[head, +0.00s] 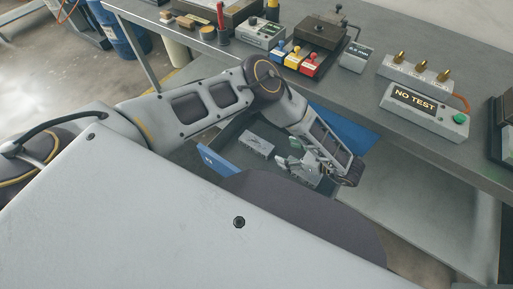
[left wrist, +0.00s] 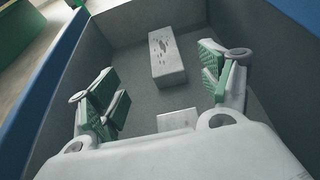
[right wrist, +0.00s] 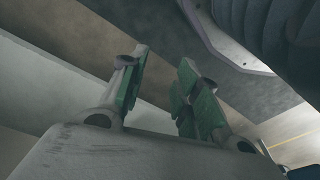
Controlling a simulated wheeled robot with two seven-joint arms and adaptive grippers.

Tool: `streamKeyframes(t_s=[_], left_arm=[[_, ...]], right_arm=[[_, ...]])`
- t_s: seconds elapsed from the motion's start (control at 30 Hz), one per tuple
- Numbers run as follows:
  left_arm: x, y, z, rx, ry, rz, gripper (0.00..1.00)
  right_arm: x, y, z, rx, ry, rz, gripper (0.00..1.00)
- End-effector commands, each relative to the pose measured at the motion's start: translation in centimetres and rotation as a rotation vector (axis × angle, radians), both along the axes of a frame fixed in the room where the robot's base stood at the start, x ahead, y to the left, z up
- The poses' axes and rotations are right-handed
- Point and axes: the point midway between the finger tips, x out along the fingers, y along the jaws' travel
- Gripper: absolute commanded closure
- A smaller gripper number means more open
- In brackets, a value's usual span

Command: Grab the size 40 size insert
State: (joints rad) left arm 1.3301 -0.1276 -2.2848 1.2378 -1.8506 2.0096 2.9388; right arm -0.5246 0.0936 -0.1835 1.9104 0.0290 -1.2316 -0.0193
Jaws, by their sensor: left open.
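A pale grey block with dark marks on top (head: 259,145) lies on the floor of an open drawer (head: 219,164). It also shows in the left wrist view (left wrist: 167,62). The marks are too small to read as a size, so I cannot tell whether it is the size 40 insert. My left gripper (head: 289,153) is open and empty over the drawer, with the block beyond its green-padded fingers in the left wrist view (left wrist: 163,83). A smaller pale piece (left wrist: 177,119) is partly hidden by the gripper body. My right gripper (right wrist: 163,82) is open and empty, away from the drawer.
The drawer's blue front (head: 217,162) and grey walls surround the left gripper. The workbench (head: 350,90) above holds a "NO TEST" box (head: 415,101), coloured switches (head: 302,62), a clamp device (head: 320,32) and brass-tipped fittings (head: 420,67).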

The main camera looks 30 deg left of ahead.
Motion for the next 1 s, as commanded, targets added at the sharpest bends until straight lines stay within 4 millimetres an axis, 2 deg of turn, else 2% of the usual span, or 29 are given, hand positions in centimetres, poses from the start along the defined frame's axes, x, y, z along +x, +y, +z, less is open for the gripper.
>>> streamKeyframes(t_s=[0.13,0.63,1.0], left_arm=[[0.0,0.0,-0.7,0.000,0.000,0.000,0.21],[0.0,0.2,-0.8,0.000,0.000,0.001,0.21],[0.3,2.8,-1.9,-0.001,0.002,0.001,0.21]], right_arm=[[0.1,0.1,0.6,0.002,-0.002,0.001,0.68],[0.2,0.1,0.9,0.002,-0.002,0.001,0.68],[0.1,0.2,1.6,0.006,0.000,0.003,0.68]])
